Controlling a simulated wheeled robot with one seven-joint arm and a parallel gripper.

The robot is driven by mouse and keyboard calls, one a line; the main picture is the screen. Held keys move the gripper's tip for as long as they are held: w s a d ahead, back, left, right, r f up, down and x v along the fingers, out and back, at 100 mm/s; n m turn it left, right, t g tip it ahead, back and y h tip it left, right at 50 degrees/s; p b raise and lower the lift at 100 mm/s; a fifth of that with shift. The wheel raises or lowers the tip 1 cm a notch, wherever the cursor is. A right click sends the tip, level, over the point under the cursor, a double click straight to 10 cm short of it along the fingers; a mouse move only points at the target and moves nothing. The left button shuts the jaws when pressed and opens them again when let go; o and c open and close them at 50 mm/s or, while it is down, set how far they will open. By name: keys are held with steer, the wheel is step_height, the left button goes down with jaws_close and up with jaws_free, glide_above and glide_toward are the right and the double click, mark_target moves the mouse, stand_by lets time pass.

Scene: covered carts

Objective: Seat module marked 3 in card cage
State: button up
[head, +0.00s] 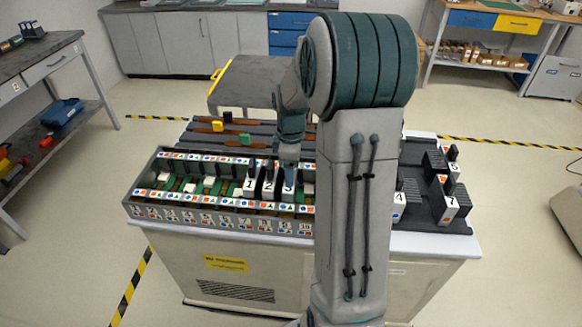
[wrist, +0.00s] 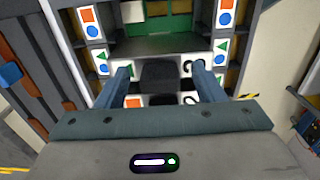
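The card cage (head: 225,222) sits on the cart top, with a row of numbered, symbol-marked slots along its front. The module marked 3 (head: 289,188) stands upright in the cage, right of the modules marked 1 (head: 250,188) and 2 (head: 268,188); how deep it sits is hard to tell. My gripper (head: 288,160) is right above module 3. In the wrist view my gripper (wrist: 163,82) has its fingers on either side of a dark handle (wrist: 160,75), with visible gaps, so it looks open. The number on the face below is mostly hidden.
Modules marked 4 (head: 399,199), 5 (head: 454,167) and 7 (head: 450,202) stand on the cart's right side, partly behind my arm. Long dark rails with a yellow block (head: 217,126) lie behind the cage. Floor around the cart is mostly clear.

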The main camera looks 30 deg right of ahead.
step_height(320, 180, up, 14)
stand_by(0.6)
steer(key=shift+f, duration=0.1)
steer(key=s+a+f+m+t, duration=0.3)
steer(key=s+a+m, duration=0.8)
steer(key=s, duration=0.8)
steer(key=a+f, duration=0.1)
steer(key=a, duration=0.2)
